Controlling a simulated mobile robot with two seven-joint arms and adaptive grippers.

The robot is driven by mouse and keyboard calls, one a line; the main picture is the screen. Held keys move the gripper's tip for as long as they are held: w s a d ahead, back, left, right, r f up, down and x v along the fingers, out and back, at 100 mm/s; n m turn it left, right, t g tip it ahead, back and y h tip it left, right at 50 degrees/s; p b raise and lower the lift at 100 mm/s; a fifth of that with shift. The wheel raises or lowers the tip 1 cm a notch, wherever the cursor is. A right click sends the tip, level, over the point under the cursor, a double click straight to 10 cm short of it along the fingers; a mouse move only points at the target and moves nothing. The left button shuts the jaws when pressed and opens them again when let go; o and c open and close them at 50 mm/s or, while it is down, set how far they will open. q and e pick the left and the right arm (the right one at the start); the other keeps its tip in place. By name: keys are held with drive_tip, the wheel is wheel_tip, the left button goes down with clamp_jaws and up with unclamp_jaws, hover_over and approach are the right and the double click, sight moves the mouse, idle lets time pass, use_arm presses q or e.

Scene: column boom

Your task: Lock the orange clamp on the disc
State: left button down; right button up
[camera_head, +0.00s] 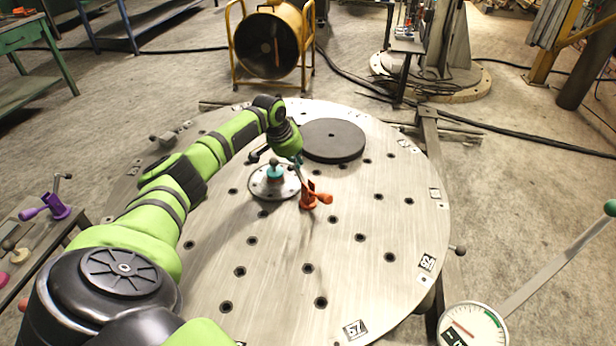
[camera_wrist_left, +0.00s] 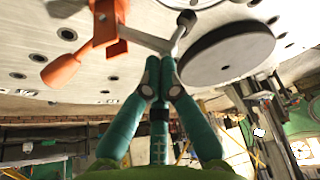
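The orange clamp (camera_head: 308,197) stands on the large round steel table (camera_head: 400,230), just right of a small steel disc (camera_head: 262,188) with a teal knob on top. In the left wrist view the clamp's orange handle (camera_wrist_left: 62,70) points left, and its grey lever (camera_wrist_left: 147,39) runs right to a dark-ended bar. My left gripper (camera_head: 298,159) hangs just behind the clamp, mostly hidden by its wrist. In the wrist view its teal fingers (camera_wrist_left: 159,72) come together close to the lever; contact is unclear, and nothing shows between them. My right gripper is out of view.
A thick dark disc (camera_head: 333,138) lies on the table behind the clamp. A purple clamp (camera_head: 48,207) sits on a side bench at left. A dial gauge with a long handle (camera_head: 472,328) is at lower right. The table's front and right are clear.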

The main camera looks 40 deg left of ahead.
sight(296, 169)
use_arm(q)
drive_tip(key=shift+a+f+b, duration=0.2)
drive_tip(key=shift+f+b, duration=0.85)
drive_tip(key=shift+f, duration=0.65)
drive_tip(key=shift+r, duration=0.25)
wheel_tip(296, 169, up, 7)
drive_tip(key=p, duration=0.7)
drive_tip(key=shift+f, duration=0.2)
